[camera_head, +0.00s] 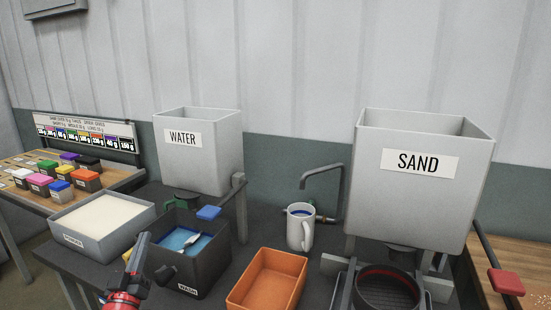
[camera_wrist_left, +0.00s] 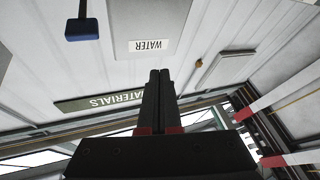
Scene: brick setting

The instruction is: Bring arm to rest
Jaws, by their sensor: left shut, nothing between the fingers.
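My left gripper (camera_head: 143,240) comes up from the bottom left of the head view, in front of the powder tray (camera_head: 75,238) and the dark wash bin (camera_head: 208,265). Its black fingers are together and empty. In the left wrist view the shut fingers (camera_wrist_left: 160,75) point toward the wall, with the water container (camera_wrist_left: 150,22) appearing upside down beyond them. I cannot tell the exact gap between the gripper and the bin. My right gripper is not in view.
A grey water hopper (camera_head: 198,160) and a sand hopper (camera_head: 425,180) stand at the back. A white mug (camera_head: 300,228) stands under a tap (camera_head: 322,172). An orange tray (camera_head: 268,282) and a dark round sieve (camera_head: 387,288) are in front. Coloured boxes (camera_head: 62,172) sit at left.

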